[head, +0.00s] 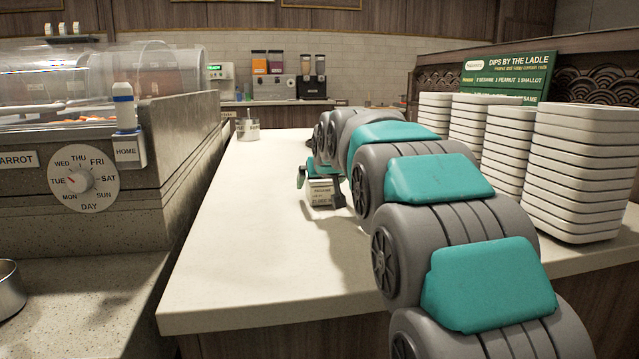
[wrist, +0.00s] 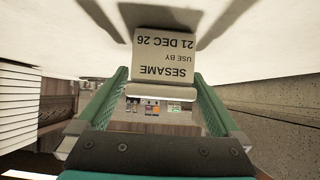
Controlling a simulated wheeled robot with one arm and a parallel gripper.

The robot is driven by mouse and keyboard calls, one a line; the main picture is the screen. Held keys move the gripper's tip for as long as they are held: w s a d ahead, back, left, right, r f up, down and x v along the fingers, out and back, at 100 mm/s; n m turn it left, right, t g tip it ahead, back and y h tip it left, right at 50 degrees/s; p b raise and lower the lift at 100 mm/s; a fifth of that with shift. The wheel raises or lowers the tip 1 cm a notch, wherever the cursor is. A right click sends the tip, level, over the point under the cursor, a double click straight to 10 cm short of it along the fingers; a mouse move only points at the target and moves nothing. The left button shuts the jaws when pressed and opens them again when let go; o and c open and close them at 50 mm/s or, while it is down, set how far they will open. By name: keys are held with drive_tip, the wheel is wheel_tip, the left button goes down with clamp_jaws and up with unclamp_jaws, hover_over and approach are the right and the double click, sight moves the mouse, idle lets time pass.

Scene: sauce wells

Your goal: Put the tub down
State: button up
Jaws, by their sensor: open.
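The tub (head: 321,192) is a small pale container with a printed label, on the white counter in the head view. In the wrist view the tub (wrist: 163,55) shows upside down, its label reading SESAME, USE BY 21 DEC 26. It looks upright, its base at the counter surface with a dark shadow against it. My gripper (head: 320,187) is open at the tub, one finger on each side. In the wrist view its green fingers (wrist: 161,72) end near the tub's sides; whether they touch it is hard to tell. My arm hides part of the tub's surroundings.
Stacks of white trays (head: 580,170) line the right side, before a green sign (head: 507,75). A grey unit with a day dial (head: 84,180) stands left. The counter's front left is clear.

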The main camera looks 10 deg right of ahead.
drive_tip(key=v, duration=1.2)
drive_tip(key=shift+b, duration=0.35)
drive_tip(key=shift+s+r, duration=0.1)
